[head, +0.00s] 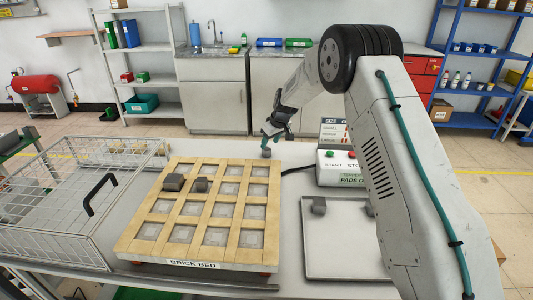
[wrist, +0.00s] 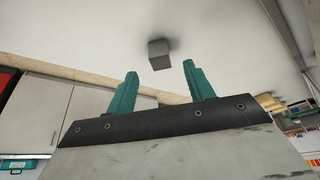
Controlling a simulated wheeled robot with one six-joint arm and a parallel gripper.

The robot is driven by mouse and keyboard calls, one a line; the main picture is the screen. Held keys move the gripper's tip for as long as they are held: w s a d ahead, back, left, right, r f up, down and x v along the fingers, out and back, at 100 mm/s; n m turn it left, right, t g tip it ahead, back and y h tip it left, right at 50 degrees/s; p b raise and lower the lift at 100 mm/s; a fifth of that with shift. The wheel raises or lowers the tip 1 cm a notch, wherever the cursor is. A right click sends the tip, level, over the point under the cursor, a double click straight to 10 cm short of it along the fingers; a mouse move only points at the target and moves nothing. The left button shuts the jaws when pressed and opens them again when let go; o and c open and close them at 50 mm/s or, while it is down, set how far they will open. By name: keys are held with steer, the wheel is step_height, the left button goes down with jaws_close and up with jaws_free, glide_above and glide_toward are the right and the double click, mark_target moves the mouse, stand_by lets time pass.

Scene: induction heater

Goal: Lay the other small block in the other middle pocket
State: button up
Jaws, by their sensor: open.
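The brick bed (head: 190,252) is a light wooden grid of square pockets on the table. A larger dark grey block (head: 173,182) and a smaller dark block (head: 200,185) sit on its left part, side by side. Another small grey block (head: 266,153) is at the bed's back right corner, just below my gripper (head: 272,133). In the wrist view, my gripper (wrist: 160,70) has its two teal fingers apart and empty. The small block (wrist: 159,54) shows just beyond the fingertips, roughly centred between them, on a pale surface.
A grey tray (head: 340,260) on the right holds a grey block (head: 318,205); another there is partly hidden by my arm. A control box (head: 340,170) stands behind the tray.

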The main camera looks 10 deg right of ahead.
mark_target(267, 148)
steer(key=x, duration=0.5)
steer(key=shift+r, duration=0.1)
jaws_close()
steer(key=shift+r, duration=0.1)
